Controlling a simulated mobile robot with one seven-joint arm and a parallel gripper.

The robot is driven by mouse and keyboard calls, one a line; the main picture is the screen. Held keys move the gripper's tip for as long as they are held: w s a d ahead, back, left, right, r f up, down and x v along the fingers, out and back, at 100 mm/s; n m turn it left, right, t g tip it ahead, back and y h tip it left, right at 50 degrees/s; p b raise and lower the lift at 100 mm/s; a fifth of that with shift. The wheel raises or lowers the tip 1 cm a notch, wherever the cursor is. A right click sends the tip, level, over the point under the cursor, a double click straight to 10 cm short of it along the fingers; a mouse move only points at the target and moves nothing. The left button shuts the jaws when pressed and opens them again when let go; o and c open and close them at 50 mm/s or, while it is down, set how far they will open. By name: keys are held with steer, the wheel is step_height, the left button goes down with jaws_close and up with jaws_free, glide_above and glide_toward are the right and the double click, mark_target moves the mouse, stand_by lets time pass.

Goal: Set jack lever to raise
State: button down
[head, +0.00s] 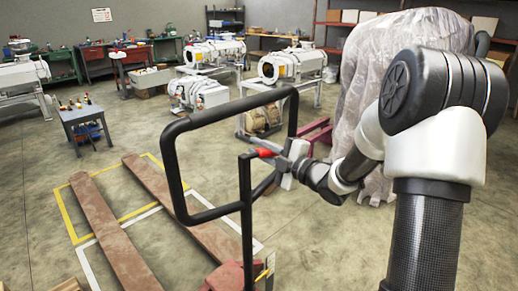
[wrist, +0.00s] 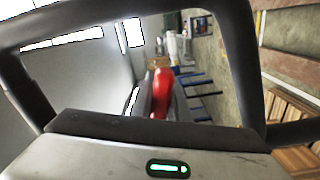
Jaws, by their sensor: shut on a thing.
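The jack's black loop handle (head: 178,165) stands upright in the head view, with its black post (head: 246,215) running down to the red jack base (head: 225,277). The red jack lever (head: 264,152) sits inside the loop near the post. My gripper (head: 274,152) reaches in from the right and is shut on the lever. In the wrist view the red lever (wrist: 162,92) shows between the dark fingers, framed by the black handle (wrist: 236,50). The lever's pivot and its exact set position are hidden.
A plastic-wrapped bulky object (head: 375,70) stands close behind my arm. A small tool table (head: 82,115) and several white machines (head: 292,66) stand farther back.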

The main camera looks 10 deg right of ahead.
steer(key=shift+f, duration=0.1)
steer(key=c, duration=1.7)
jaws_free()
steer(key=shift+s, duration=0.1)
steer(key=v, duration=1.7)
steer(key=shift+s+d, duration=0.1)
steer(key=shift+d, duration=0.05)
